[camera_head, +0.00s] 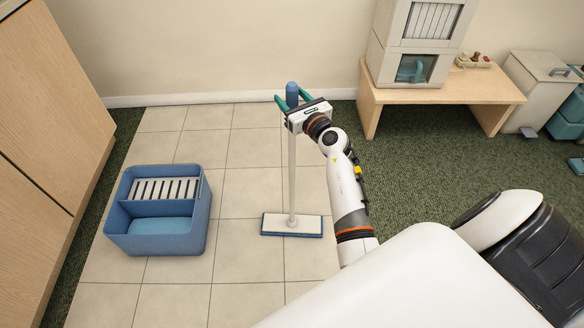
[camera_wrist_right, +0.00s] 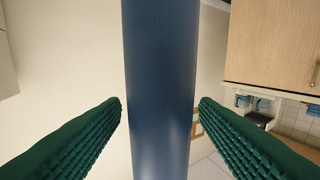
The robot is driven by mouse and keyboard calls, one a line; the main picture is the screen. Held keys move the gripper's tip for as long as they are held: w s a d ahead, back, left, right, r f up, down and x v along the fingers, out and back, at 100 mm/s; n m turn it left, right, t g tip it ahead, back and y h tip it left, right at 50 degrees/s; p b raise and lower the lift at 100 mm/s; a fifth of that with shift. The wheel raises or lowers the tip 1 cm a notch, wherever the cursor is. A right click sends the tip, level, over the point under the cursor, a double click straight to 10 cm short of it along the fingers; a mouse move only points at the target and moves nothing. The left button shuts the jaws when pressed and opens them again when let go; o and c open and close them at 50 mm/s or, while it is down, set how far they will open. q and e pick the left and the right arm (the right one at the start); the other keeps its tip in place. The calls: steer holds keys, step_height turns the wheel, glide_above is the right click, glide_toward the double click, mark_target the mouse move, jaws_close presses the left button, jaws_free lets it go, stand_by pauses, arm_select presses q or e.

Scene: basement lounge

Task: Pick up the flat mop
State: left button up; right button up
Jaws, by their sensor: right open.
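The flat mop stands upright on the tiled floor, with a white and blue flat head (camera_head: 291,225), a pale pole and a blue grip (camera_head: 292,91) at the top. My right gripper (camera_head: 292,99) is at the top of the mop, its green fingers on either side of the blue grip. In the right wrist view the blue grip (camera_wrist_right: 160,90) runs between the two green fingers, with a gap on each side, so the gripper is open around it and not clamped. My left gripper is not in view.
A blue bucket (camera_head: 130,242) with a white slatted wringer stands left of the mop. A wooden cabinet (camera_head: 50,120) lines the left side. A low wooden table (camera_head: 440,96) with a grey machine stands at the back right. Tiles around the mop head are clear.

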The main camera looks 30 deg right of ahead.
jaws_close()
steer(key=shift+r, duration=0.15)
steer(key=shift+r, duration=0.15)
